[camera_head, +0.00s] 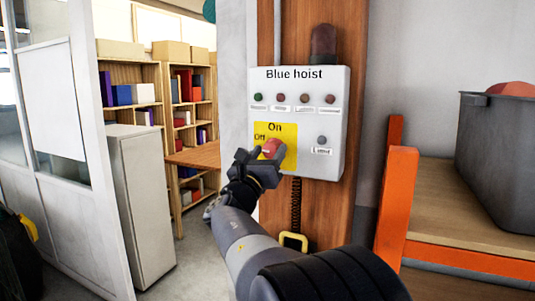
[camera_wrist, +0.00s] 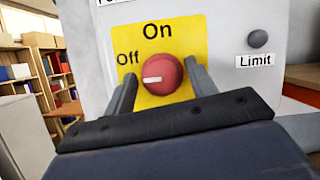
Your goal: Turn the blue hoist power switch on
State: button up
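The Blue hoist box (camera_head: 330,120) is a white panel on a wooden post. Its yellow plate (camera_head: 290,134) reads On at the top and Off at the left. The red rotary switch (camera_wrist: 163,75) sits on this plate, and its white mark points left towards Off. It also shows in the head view (camera_head: 271,147), partly covered by my gripper. My gripper (camera_wrist: 163,80) is open, with one finger on each side of the red switch. A small gap shows on both sides in the wrist view. I cannot tell how deep the fingertips reach around it.
A grey Limit button (camera_wrist: 258,39) is right of the yellow plate. Several small lamps (camera_head: 281,97) line the box above it. An orange-framed shelf (camera_head: 396,205) with a grey bin (camera_head: 495,140) stands at the right. A grey cabinet (camera_head: 142,205) stands at the left.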

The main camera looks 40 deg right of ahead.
jog(key=c, duration=0.8)
jog(key=shift+f+m+g+b, duration=0.1)
jog(key=shift+m+g+b, duration=0.2)
jog(key=shift+m+b, duration=0.3)
jog(key=shift+f+m+g+h+b, duration=0.1)
jog(key=shift+m+g+h+b, duration=0.45)
jog(key=shift+m, duration=0.35)
jog(key=m+g+b, duration=0.1)
jog(key=m, duration=0.1)
jog(key=m+g+b, duration=0.1)
jog(key=m, duration=0.2)
jog(key=shift+w+h+b, duration=0.1)
jog(key=shift+h+b, duration=0.15)
jog(key=shift+b, duration=0.1)
jog(key=m+g, duration=0.1)
jog(key=m, duration=0.1)
jog(key=m+g, duration=0.1)
jog(key=m, duration=0.2)
jog(key=m+g+b, duration=0.1)
jog(key=m+g, duration=0.1)
jog(key=m, duration=0.1)
jog(key=shift+r, duration=0.3)
jog(key=m+y, duration=0.1)
jog(key=m, duration=0.2)
jog(key=m+g+y, duration=0.1)
jog(key=m, duration=0.2)
jog(key=shift+r+g, duration=0.1)
jog(key=shift+g, duration=0.15)
jog(key=shift+m+y+p, duration=0.3)
jog(key=shift+m, duration=0.1)
